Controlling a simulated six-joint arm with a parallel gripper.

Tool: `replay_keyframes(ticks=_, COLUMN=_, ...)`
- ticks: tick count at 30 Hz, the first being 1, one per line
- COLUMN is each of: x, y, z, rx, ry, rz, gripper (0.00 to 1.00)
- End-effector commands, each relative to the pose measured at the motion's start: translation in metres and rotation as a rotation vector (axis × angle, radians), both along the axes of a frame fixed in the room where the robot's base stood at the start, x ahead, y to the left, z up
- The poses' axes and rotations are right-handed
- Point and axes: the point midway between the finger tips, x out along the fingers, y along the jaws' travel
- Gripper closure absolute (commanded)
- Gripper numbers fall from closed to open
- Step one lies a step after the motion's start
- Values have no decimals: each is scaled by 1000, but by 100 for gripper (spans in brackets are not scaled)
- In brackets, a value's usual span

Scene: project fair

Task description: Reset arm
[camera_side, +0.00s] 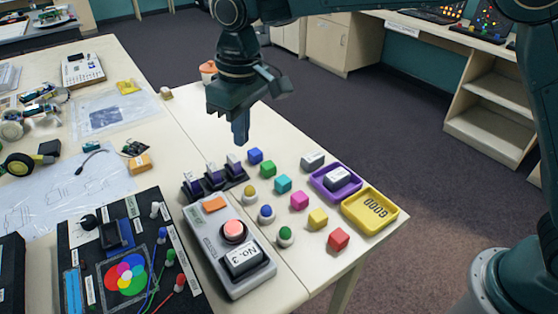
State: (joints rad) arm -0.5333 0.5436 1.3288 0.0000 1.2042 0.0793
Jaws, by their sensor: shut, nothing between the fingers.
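My gripper (240,132) hangs pointing down above the back part of the white table, with its fingers together and nothing held. My arm comes in from the top and right of the picture.
A purple tray (322,187) holds a labelled grey block; a yellow tray (391,211) marked GOOD stands beside it. A grey button box (211,243), round knobs and dark holders stand left of the cubes. Electronics and papers cover the left tables. Open floor lies behind.

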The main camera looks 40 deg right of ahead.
Motion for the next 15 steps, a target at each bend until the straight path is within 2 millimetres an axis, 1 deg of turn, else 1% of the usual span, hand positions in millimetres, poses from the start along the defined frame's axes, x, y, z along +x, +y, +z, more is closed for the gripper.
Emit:
replay_keyframes(ticks=1, x=-4, y=-13, z=11, rx=8, ry=-14, rz=-16, gripper=100)
replay_keyframes(ticks=6, x=-19, y=-52, z=39, rx=27, ry=-51, rz=-61, gripper=100)
replay_keyframes(ticks=11, x=-38, y=-87, z=61, rx=42, ry=-88, rz=-103, gripper=100)
replay_keyframes(ticks=15, x=-59, y=-116, z=76, rx=54, ry=-121, rz=-139, gripper=100)
